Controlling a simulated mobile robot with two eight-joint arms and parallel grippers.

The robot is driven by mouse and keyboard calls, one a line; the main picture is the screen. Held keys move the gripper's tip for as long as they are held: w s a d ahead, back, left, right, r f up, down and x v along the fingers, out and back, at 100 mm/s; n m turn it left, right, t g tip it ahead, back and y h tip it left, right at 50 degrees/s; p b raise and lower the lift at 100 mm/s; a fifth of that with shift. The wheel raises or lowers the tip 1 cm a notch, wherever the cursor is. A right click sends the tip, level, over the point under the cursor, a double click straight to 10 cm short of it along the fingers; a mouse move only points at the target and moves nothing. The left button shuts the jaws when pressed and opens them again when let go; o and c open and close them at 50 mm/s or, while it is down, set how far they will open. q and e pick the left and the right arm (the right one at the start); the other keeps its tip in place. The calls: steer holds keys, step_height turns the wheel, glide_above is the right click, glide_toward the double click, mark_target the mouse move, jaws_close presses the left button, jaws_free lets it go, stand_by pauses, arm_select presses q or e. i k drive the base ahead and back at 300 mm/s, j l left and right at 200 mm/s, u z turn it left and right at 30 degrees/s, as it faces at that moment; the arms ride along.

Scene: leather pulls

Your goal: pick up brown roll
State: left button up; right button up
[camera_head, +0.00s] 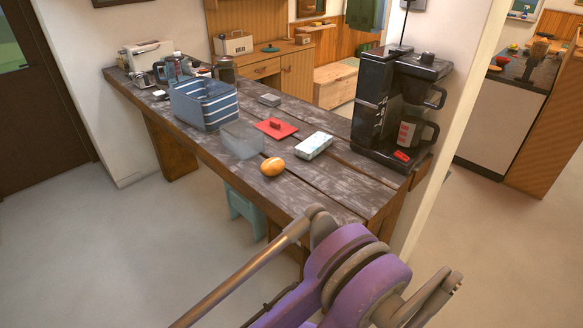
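The brown roll (272,166), rounded and orange-brown, lies on the dark wooden table (330,188) near its front edge. It stands clear of the things around it. One of my purple arm links fills the bottom centre of the head view, in front of the table's near end. I see no fingertips of my left or right gripper, and nothing is touching the roll.
Beside the roll are a clear container (241,139), a red board (276,128) and a pale box (314,145). A blue striped basket (204,104) stands farther left. A tall black coffee machine (375,95) stands at the right end. A teal stool (243,212) is under the table.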

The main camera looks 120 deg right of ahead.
mark_target(272, 166)
steer(key=z, duration=4)
steer(key=i+l+u, duration=0.2)
steer(key=l, duration=0.4)
steer(key=k+j, duration=0.05)
steer(key=k, duration=0.05)
